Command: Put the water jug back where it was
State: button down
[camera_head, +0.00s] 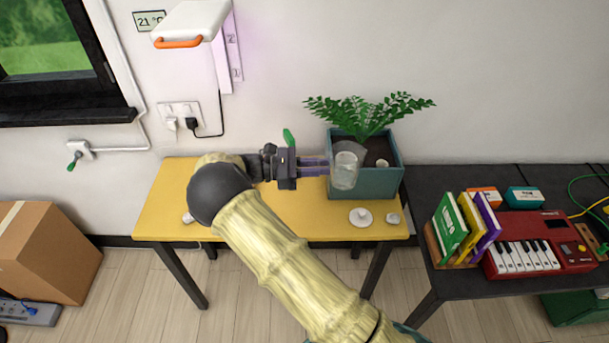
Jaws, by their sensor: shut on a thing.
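A clear, see-through water jug (345,172) is held in the air in front of the teal planter (366,184), overlapping its left front corner in the picture. My gripper (326,167) reaches in from the left and is shut on the jug. The jug looks roughly upright; how much water is in it is too small to tell. The yellow table (290,222) is below. My arm crosses the table's front and hides part of its middle and left.
A leafy plant (368,115) grows in the planter. A white round lid-like thing (361,217) and a small pale object (392,218) lie in front of it. A dark table on the right holds a red keyboard (540,243) and upright books (463,228). A cardboard box (45,250) stands left.

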aim_at(337, 156)
jog(key=d+n+t, duration=0.1)
jog(key=t, duration=0.1)
jog(key=w+d+r+n+t+y, duration=0.1)
jog(key=n+t, duration=0.1)
jog(key=t, duration=0.1)
jog(key=w+d+n+t+y, duration=0.1)
jog(key=d+n+t, duration=0.1)
jog(key=shift+r+t, duration=0.3)
jog(key=shift+r, duration=0.05)
jog(key=n+t, duration=0.1)
jog(key=n+t+y, duration=0.1)
jog(key=w+d+t+y, duration=0.1)
jog(key=shift+f+n, duration=0.4)
jog(key=f+n+t+y, duration=0.2)
jog(key=t+y, duration=0.1)
jog(key=shift+w+d, duration=0.2)
jog(key=shift+d, duration=0.15)
jog(key=s+d+f+n+t+y, duration=0.1)
jog(key=s+f+n+y, duration=0.1)
jog(key=f, duration=0.4)
jog(key=s+d+f+n+t+y, duration=0.1)
jog(key=s+d+f+n+y, duration=0.1)
jog(key=f+y, duration=0.3)
jog(key=s+d+f+n+t+y, duration=0.1)
jog(key=s+d+f+n+y, duration=0.1)
jog(key=f, duration=0.4)
jog(key=shift+d+f+n+t+y, duration=0.3)
jog(key=shift+n+t+y, duration=0.1)
jog(key=shift+n+y, duration=0.55)
jog(key=shift+a, duration=0.15)
